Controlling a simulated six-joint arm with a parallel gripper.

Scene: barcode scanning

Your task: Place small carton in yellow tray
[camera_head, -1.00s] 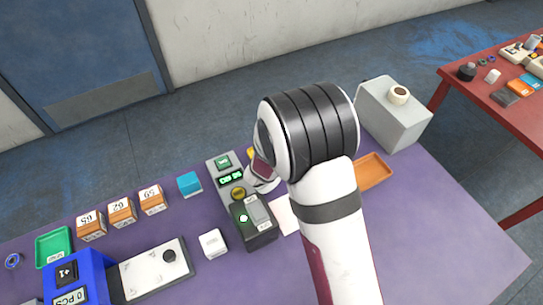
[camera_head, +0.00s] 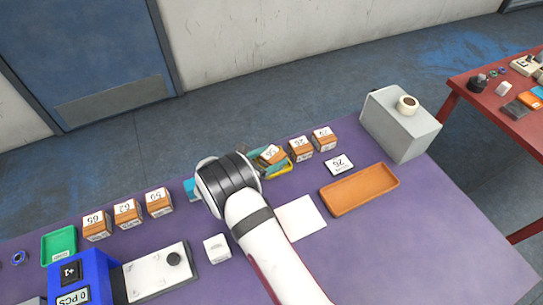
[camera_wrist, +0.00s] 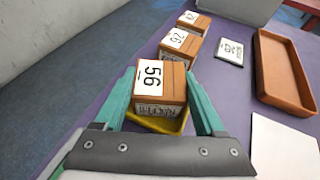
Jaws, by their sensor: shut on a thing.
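My gripper (camera_wrist: 160,88) has two teal fingers, shut on a small brown carton (camera_wrist: 160,80) with a white top label reading 56. The carton also shows in the head view (camera_head: 272,154), partly hidden by the fingers. The yellow tray (camera_wrist: 160,124) shows beneath the carton, its near edge visible between the fingers. Its yellow edge also shows in the head view (camera_head: 284,169). The carton is over the tray; I cannot tell whether it touches the tray floor.
Two similar cartons (camera_head: 301,149) (camera_head: 325,138) stand just beyond, one labelled 26. A flat label card (camera_head: 339,165), an orange tray (camera_head: 360,190) and a white sheet (camera_head: 301,218) lie to the right. A grey box (camera_head: 402,125) stands at the far right corner.

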